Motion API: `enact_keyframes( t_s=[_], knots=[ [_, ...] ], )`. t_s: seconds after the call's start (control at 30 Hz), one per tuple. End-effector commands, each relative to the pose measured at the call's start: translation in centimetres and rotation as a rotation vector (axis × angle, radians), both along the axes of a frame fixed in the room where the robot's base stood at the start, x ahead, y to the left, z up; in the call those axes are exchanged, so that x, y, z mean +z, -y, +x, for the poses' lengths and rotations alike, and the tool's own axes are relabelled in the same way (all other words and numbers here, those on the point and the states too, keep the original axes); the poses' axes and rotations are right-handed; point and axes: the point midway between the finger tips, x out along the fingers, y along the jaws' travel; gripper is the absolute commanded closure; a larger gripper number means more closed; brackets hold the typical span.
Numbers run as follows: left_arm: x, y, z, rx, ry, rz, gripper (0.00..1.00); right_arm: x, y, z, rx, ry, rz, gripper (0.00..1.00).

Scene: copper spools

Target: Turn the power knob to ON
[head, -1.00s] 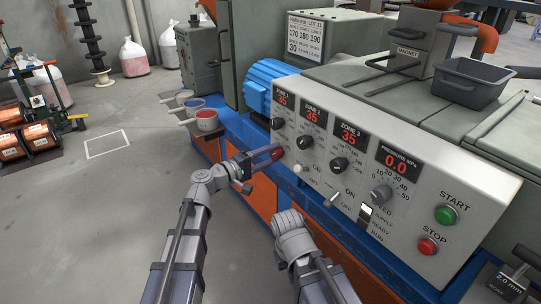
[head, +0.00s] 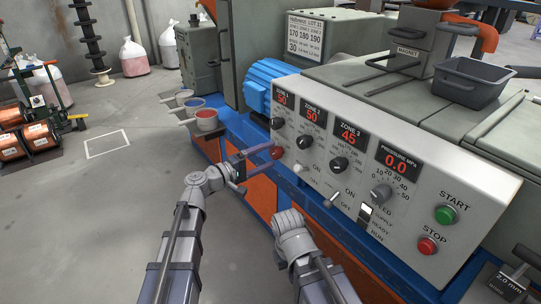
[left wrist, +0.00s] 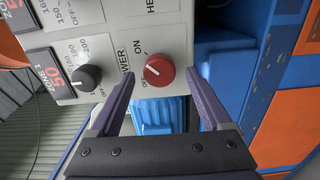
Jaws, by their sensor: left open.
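The power knob (left wrist: 158,71) is a round red dial with a white mark, on the pale control panel in the left wrist view. "ON" and "OFF" are printed beside it, and the mark lies on its side towards those labels. In the head view the red knob (head: 277,152) is at the panel's lower left. My left gripper (left wrist: 160,76) is open, its two purple-grey fingers on either side of the knob in the picture; I see no contact. It also shows in the head view (head: 258,155), just left of the knob.
The control panel (head: 432,200) has zone displays, black knobs, a toggle switch (head: 332,200), a green START button (head: 446,214) and a red STOP button (head: 428,246). Red and blue cups (head: 207,119) stand at the machine's left. The floor (head: 110,200) at left is open.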

Motion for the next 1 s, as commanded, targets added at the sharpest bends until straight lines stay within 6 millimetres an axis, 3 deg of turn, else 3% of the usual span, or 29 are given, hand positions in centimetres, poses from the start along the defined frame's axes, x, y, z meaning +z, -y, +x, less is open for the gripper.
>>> enact_keyframes(
  t_s=[0.2, 0.4, 0.83, 0.93, 1.0],
  knots=[
    [0.0, -3.0, -2.4, 0.003, 0.000, 0.000, 0.18, 0.0, 0.0, 0.0, 0.000, 0.000, 0.000, 1.00],
    [0.0, -4.6, -3.5, 0.001, 0.000, 0.000, 0.18, 0.0, 0.0, 0.0, 0.000, 0.000, 0.000, 1.00],
    [-0.2, -4.8, -3.8, -0.006, -0.002, 0.011, 0.18, 0.0, 0.0, 0.0, 0.000, 0.000, 0.000, 1.00],
    [-1.7, -4.0, -4.6, -0.033, -0.015, 0.086, 0.18, 0.0, 0.0, 0.0, 0.000, 0.000, 0.000, 1.00],
    [-3.9, -3.3, -5.7, -0.071, -0.034, 0.192, 0.18, 0.0, 0.0, 0.0, 0.000, 0.000, 0.000, 1.00]
  ],
)
